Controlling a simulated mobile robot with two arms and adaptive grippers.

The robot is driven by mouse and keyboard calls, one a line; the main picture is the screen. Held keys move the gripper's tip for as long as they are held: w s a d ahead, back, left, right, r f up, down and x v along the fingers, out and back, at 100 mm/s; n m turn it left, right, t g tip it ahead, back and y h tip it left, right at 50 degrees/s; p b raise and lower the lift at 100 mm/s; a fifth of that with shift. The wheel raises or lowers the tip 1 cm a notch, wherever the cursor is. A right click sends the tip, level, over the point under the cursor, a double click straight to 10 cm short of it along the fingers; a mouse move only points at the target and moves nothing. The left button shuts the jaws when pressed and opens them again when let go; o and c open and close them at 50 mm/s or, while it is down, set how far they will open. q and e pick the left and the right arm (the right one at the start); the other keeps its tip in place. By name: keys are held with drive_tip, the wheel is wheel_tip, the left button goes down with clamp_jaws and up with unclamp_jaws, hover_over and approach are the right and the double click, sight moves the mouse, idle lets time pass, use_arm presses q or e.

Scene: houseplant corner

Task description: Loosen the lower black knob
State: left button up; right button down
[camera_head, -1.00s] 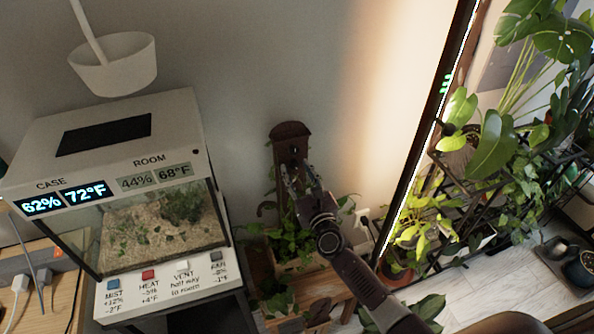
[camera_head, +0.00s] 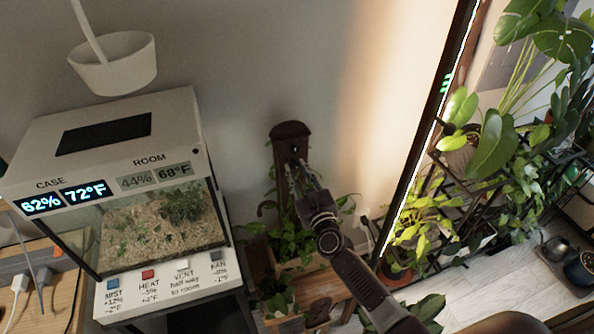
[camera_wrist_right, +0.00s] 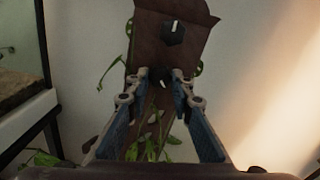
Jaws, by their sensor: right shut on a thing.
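A brown wooden post (camera_head: 290,133) with a rounded top stands against the wall behind the plants. In the right wrist view the upper black knob (camera_wrist_right: 173,32), with a white pointer line, sits near the top of the post. The lower black knob (camera_wrist_right: 159,73) is below it, small and mostly hidden between the fingertips. My right gripper (camera_wrist_right: 160,79) is shut on the lower knob, a finger on each side. In the head view my right gripper (camera_head: 303,171) reaches the post from the lower right. My left gripper is not in view.
A white terrarium case (camera_head: 120,105) with displays and labelled buttons stands to the left. Leafy vines (camera_head: 290,243) surround the foot of the post. A dark upright frame (camera_head: 428,125) with a bright light strip and a plant rack stand to the right.

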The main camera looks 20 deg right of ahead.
drive_tip(key=n, duration=0.3)
drive_tip(key=shift+n, duration=0.4)
drive_tip(key=n, duration=0.3)
drive_tip(key=shift+r+n, duration=0.1)
drive_tip(key=shift+n, duration=0.2)
drive_tip(key=n, duration=0.3)
drive_tip(key=shift+n, duration=0.3)
drive_tip(key=n, duration=0.3)
drive_tip(key=shift+n+p, duration=0.3)
drive_tip(key=shift+p, duration=0.1)
drive_tip(key=n, duration=0.3)
drive_tip(key=shift+n+p, duration=0.3)
drive_tip(key=n, duration=0.3)
drive_tip(key=shift+n+p, duration=0.3)
drive_tip(key=shift+n, duration=0.1)
drive_tip(key=n, duration=0.5)
drive_tip(key=shift+n+p, duration=0.3)
drive_tip(key=shift+p, duration=0.05)
drive_tip(key=c, duration=1.7)
unclamp_jaws()
